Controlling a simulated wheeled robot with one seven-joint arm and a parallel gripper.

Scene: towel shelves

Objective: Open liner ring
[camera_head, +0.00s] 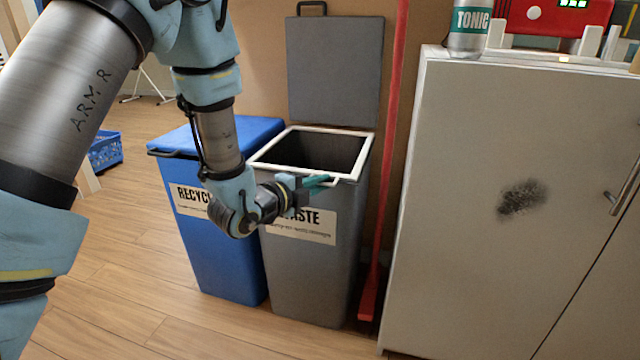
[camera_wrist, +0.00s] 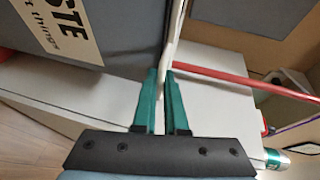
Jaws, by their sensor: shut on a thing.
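The liner ring (camera_head: 366,158) is a white square frame around the mouth of the grey waste bin (camera_head: 315,270). It lies flat on the bin's top, and the bin's inside is dark. My gripper (camera_head: 322,183) is at the ring's front edge, with its teal fingers shut on it. In the wrist view, the white ring edge (camera_wrist: 174,30) runs down between the two teal fingertips of my gripper (camera_wrist: 163,76). The grey lid (camera_head: 335,70) stands upright behind the bin.
A blue recycling bin (camera_head: 225,250) with its lid down stands left of the waste bin. A red pole (camera_head: 388,150) stands close at the right, beside a white cabinet (camera_head: 470,200) with a tonic can (camera_head: 468,28) on top. Floor is clear in front.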

